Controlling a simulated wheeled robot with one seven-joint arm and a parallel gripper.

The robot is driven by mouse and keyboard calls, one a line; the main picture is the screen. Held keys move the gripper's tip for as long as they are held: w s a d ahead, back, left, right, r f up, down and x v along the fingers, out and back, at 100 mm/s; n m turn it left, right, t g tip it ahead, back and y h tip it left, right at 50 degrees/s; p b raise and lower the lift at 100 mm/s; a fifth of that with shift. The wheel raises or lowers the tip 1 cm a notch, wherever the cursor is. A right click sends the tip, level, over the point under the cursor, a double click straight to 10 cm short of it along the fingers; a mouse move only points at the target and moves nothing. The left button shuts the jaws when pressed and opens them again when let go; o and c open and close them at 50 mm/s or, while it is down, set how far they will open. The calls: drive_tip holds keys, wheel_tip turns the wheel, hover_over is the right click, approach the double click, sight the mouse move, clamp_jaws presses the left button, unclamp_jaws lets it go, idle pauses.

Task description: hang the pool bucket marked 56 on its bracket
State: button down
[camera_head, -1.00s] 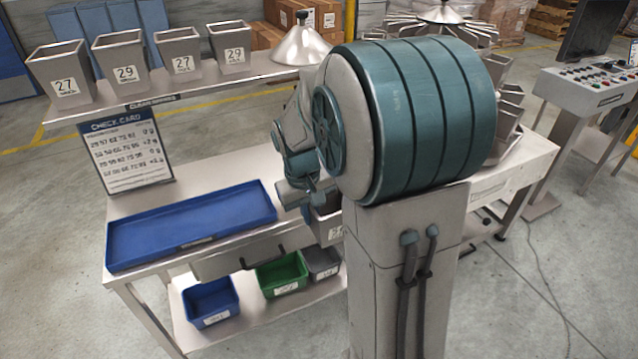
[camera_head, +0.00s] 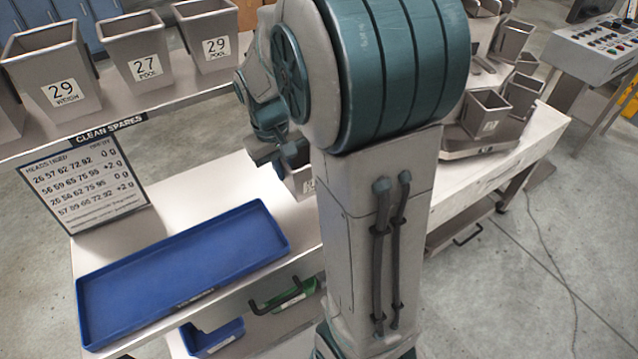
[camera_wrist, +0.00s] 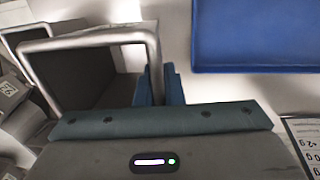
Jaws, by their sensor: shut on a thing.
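My gripper's blue-green fingers (camera_wrist: 160,85) are shut on the wall of a grey metal bucket (camera_wrist: 85,44), with its open mouth towards the wrist camera. In the head view the same bucket (camera_head: 300,182) shows only partly behind my arm, over the white bench, with a corner of a label. Its number cannot be read, so I cannot tell whether it is the one marked 56. A round machine (camera_head: 455,143) with several grey buckets around it stands at the right end of the bench. A free bracket cannot be made out.
A blue tray (camera_head: 90,318) lies at the bench's front left, beside a check card (camera_head: 85,187). A shelf behind carries spare buckets marked 29 (camera_head: 70,70), 27 (camera_head: 138,50) and 29 (camera_head: 208,40). A control desk (camera_head: 600,55) stands far right.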

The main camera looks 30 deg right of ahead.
wheel_tip(320, 180, down, 10)
drive_tip(key=shift+r, duration=0.1)
idle(0.4)
drive_tip(key=c, duration=2)
unclamp_jaws()
drive_tip(key=shift+f, duration=0.25)
drive_tip(key=o, duration=0.5)
drive_tip(key=shift+r, duration=0.1)
drive_tip(key=shift+c, duration=0.2)
